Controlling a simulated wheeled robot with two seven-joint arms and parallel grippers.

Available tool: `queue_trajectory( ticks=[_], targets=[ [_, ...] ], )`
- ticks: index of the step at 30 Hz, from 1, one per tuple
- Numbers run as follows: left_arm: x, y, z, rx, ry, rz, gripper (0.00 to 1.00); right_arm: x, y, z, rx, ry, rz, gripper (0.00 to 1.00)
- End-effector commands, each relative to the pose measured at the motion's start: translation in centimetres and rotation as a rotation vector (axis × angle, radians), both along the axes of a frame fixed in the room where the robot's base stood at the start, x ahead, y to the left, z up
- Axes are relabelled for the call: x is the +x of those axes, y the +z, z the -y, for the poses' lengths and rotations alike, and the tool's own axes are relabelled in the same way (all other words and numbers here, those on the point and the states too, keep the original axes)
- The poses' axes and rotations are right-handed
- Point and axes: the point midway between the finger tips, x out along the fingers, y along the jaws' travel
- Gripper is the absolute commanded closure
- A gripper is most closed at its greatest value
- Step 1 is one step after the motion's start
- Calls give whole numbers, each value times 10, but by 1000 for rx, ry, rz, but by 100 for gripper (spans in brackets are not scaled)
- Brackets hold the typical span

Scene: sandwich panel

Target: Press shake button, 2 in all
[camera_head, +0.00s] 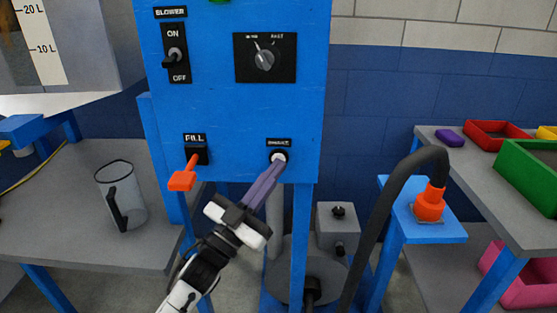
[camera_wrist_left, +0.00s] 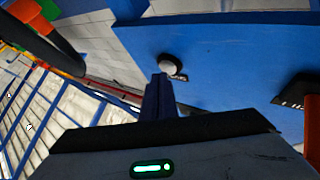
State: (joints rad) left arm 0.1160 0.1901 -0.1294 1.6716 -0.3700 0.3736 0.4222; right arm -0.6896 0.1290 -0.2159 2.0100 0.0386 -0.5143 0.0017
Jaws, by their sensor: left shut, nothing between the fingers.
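The blue panel (camera_head: 226,112) stands upright ahead of me. At its lower right is a round whitish button (camera_head: 279,156) under a small black label whose lettering is too small to read surely. My left gripper (camera_head: 275,167) is shut and empty, its purple fingers pointing up at this button. The fingertips overlap the button's lower edge in the head view. In the left wrist view, the button (camera_wrist_left: 170,63) shows just beyond the fingertips (camera_wrist_left: 160,80); I cannot tell whether they touch it. My right gripper is not in view.
Left of the button is an orange fill lever (camera_head: 183,179). Above are the blower switch (camera_head: 174,56) and a rotary knob (camera_head: 264,60). A clear jug (camera_head: 121,195) stands on the left grey table. A thick black hose (camera_head: 390,215) runs at right, near coloured bins (camera_head: 530,175).

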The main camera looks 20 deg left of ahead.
Motion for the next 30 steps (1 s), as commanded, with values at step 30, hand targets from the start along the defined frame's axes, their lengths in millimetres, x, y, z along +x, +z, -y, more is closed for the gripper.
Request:
queue_trajectory(
  ticks=[30],
  targets=[
    [8, 0, -2, 0, 1, -1, 100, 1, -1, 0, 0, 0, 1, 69]
  ],
)
